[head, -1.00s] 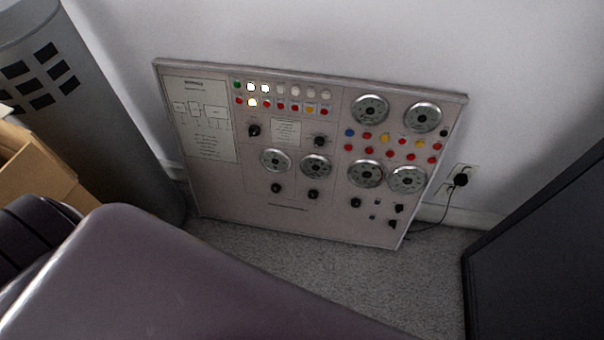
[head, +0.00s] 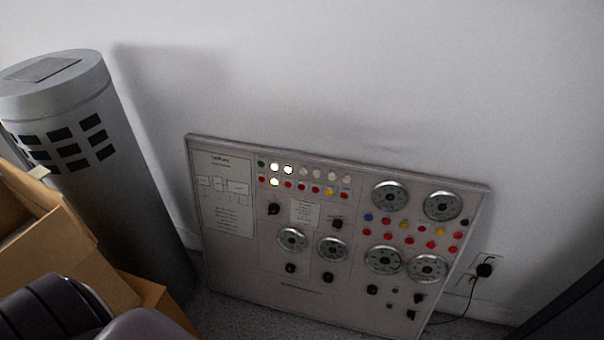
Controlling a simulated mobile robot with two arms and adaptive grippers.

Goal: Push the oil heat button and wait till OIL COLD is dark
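The control panel (head: 330,230) leans against the white wall in the middle of the head view, its face tilted up. Its upper rows hold indicator lights and coloured buttons. Two white lamps glow in the top row, the left one (head: 274,167) and the right one (head: 288,170). A third lamp (head: 274,182) glows just below them. The labels are too small to read, so I cannot tell which is the oil heat button or OIL COLD. Dials, black knobs and red, yellow and blue buttons fill the rest.
A grey cylinder (head: 120,160) with dark square openings stands left of the panel. Open cardboard boxes (head: 45,240) are in front of it. A black plug sits in the wall outlet (head: 487,262) at right. A dark object (head: 575,310) fills the lower right corner.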

